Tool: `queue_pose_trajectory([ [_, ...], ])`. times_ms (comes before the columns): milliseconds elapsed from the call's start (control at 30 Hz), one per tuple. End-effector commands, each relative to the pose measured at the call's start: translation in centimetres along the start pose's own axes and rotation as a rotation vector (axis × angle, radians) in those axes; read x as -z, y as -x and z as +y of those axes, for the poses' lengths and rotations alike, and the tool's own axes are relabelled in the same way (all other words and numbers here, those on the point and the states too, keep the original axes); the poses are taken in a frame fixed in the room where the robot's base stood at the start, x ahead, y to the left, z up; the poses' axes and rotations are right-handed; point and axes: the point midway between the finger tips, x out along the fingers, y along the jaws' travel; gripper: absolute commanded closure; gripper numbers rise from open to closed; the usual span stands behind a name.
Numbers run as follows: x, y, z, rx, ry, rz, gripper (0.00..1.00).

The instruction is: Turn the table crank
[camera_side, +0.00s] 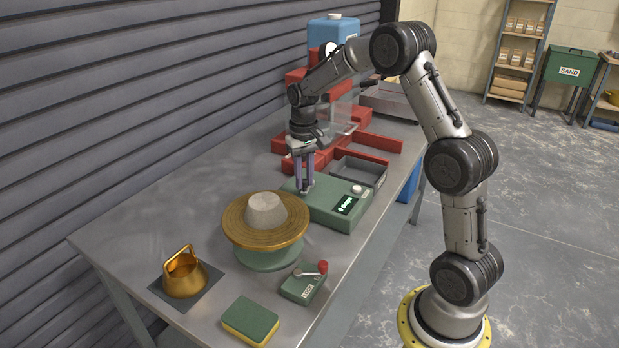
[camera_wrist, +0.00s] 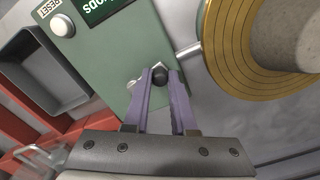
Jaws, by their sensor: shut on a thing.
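The table crank shows in the wrist view as a dark round knob (camera_wrist: 160,76) on a short pale metal arm (camera_wrist: 134,86), on top of the green drive box (camera_wrist: 117,55). My gripper (camera_wrist: 161,80) is shut on the knob with its two purple fingers. In the side view my gripper (camera_side: 305,188) points straight down over the left end of the green box (camera_side: 325,212), and its fingers hide the crank. The round brass table (camera_side: 238,232) stands just in front of the box on a green base. A grey truncated cone (camera_side: 265,209) sits upright on it.
A lock box (camera_side: 302,285) with a red-knobbed lever, a green-and-yellow block (camera_side: 250,321) and a brass mould (camera_side: 182,277) on a dark mat lie nearer. A grey tray (camera_side: 361,168) and red frame parts (camera_side: 376,142) stand behind. The bench (camera_side: 135,233) is clear along the left.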

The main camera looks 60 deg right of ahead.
Motion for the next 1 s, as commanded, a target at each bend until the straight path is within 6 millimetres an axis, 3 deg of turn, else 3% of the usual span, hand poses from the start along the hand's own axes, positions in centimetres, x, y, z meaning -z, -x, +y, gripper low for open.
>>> queue_pose_trajectory([
  [400, 1.2, 0.2, -1.0, 0.004, -0.269, 0.007, 1.0],
  [1000, 1.6, 0.2, -1.1, 0.004, -0.346, 0.009, 1.0],
])
